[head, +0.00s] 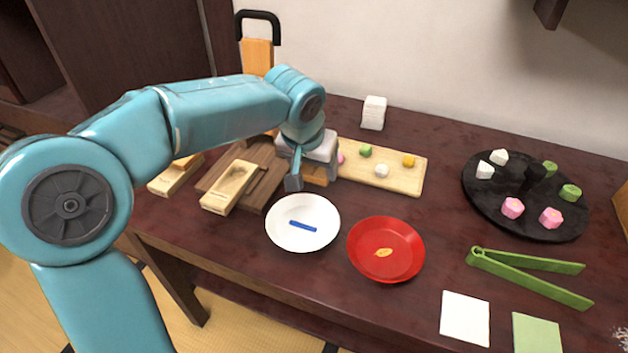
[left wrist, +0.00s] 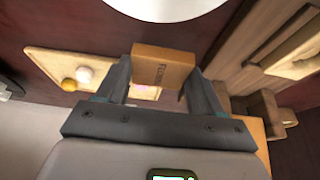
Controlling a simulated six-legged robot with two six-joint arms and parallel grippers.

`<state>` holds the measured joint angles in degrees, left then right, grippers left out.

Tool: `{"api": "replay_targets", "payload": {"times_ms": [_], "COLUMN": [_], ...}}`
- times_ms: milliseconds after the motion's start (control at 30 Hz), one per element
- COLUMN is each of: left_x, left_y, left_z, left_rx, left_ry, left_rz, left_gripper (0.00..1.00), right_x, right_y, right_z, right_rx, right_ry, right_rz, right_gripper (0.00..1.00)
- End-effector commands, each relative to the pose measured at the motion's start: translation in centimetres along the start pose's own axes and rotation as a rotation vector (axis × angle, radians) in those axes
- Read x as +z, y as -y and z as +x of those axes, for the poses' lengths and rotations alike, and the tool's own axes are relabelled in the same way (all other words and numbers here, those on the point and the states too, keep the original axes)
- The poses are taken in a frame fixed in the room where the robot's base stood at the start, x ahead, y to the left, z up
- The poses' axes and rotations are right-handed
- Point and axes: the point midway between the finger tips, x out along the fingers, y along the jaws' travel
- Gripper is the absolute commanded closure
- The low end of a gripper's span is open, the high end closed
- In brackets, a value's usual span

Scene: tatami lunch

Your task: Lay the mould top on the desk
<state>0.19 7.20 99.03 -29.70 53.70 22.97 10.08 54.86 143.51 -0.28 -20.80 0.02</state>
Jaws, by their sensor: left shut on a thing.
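My left gripper (head: 312,178) is shut on a brown block with dark lettering, taken as the mould top (head: 316,174). In the left wrist view the mould top (left wrist: 163,68) sits between the two fingers of my left gripper (left wrist: 160,85). It is over the desk (head: 440,140), between the dark wooden board and the pale sweets board; whether it touches the desk I cannot tell. A pale wooden mould piece (head: 228,188) with a recess lies on the dark board, and another wooden piece (head: 175,177) is to its left. My right gripper is not in view.
The white plate (head: 285,238) with a blue strip is just in front of the gripper. A red plate (head: 365,268) stands beside it. The pale board (head: 345,172) with several small sweets is right of the gripper. A black round tray (head: 540,228) and green tongs (head: 515,278) lie farther right.

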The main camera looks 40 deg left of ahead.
Motion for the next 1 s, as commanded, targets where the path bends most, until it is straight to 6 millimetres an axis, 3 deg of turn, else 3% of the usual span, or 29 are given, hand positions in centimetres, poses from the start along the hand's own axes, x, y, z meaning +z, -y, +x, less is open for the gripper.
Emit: {"api": "replay_targets", "payload": {"times_ms": [167, 533, 567, 600, 633, 1000], "left_x": [1.2, 1.4, 1.3, 1.3, 1.3, 1.1], "left_y": [0.0, 0.0, 0.0, 0.0, 0.0, 0.0], "left_z": [2.9, 3.3, 3.2, 3.1, 3.1, 2.4], "left_rx": [-0.001, -0.001, -0.001, -0.001, -0.001, 0.0], "left_ry": [0.002, 0.001, 0.001, 0.001, 0.001, -0.001], "left_rz": [0.0, 0.0, 0.0, 0.0, 0.0, 0.0], "left_gripper": [0.62, 0.62, 0.27, 0.14, 0.07, 0.07], "right_x": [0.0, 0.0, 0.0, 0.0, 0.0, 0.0], "right_y": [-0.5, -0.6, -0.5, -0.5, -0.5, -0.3], "right_z": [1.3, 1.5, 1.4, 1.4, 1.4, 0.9], "right_rx": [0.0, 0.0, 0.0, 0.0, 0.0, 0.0], "right_ry": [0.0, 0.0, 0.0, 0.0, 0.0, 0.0], "right_rz": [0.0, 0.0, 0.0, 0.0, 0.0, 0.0], "right_gripper": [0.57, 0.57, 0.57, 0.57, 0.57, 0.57]}}
